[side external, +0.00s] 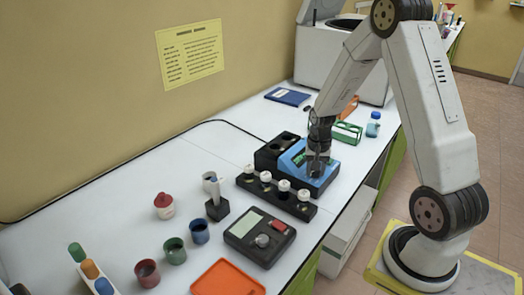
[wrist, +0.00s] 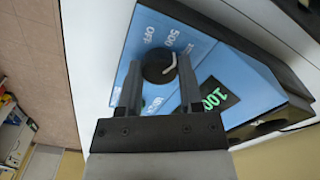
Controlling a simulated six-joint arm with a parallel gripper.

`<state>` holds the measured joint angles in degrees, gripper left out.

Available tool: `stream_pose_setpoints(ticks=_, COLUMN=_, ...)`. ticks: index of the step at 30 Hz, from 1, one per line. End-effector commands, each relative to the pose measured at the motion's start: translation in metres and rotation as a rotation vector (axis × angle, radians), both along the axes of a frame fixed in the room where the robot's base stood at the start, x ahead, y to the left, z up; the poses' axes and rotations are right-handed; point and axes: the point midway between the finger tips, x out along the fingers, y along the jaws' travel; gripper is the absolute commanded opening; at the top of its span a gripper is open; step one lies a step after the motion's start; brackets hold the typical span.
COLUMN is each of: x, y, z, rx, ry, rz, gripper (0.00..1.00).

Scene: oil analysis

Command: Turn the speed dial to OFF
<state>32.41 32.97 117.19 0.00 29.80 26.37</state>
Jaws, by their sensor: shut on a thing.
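The speed dial (wrist: 156,70) is a round black knob with a white pointer line, on the blue face of a machine (wrist: 133,60). In the wrist view, OFF (wrist: 148,35) and 500 (wrist: 167,38) are printed beyond the knob. The pointer aims to the right of OFF, roughly towards 500 or the label beside it; I cannot tell which exactly. A screen (wrist: 214,97) shows green digits starting with 100. My gripper (wrist: 159,66) has one finger on each side of the dial and is shut on it. In the side view, my gripper (side external: 318,165) hides the dial on the blue machine (side external: 290,162).
A black rack (side external: 300,209) of white-capped vials stands close in front of the machine. A green rack (side external: 347,132) and a blue-capped bottle (side external: 373,124) are behind it. A dark meter (side external: 240,238), an orange tray (side external: 228,279) and several cups stand nearer the camera.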

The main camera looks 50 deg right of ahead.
Motion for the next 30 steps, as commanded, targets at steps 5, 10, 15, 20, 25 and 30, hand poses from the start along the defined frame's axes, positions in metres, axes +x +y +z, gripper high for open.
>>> stream_pose_setpoints(ticks=5, x=-0.0004, y=0.0005, z=-0.0003, rx=0.001, ry=0.002, rz=0.167, gripper=0.00)
stream_pose_setpoints(ticks=10, x=-0.0004, y=0.0005, z=-0.0003, rx=0.001, ry=0.002, rz=0.329, gripper=0.00)
stream_pose_setpoints(ticks=15, x=-0.0006, y=0.0006, z=-0.0004, rx=0.002, ry=0.002, rz=0.490, gripper=0.00)
stream_pose_setpoints(ticks=20, x=-0.0006, y=0.0006, z=-0.0005, rx=0.002, ry=0.002, rz=0.642, gripper=0.00)
stream_pose_setpoints(ticks=25, x=-0.0007, y=0.0006, z=-0.0005, rx=0.002, ry=0.002, rz=0.803, gripper=0.00)
stream_pose_setpoints(ticks=30, x=-0.0008, y=0.0006, z=-0.0006, rx=0.002, ry=0.002, rz=0.954, gripper=0.00)
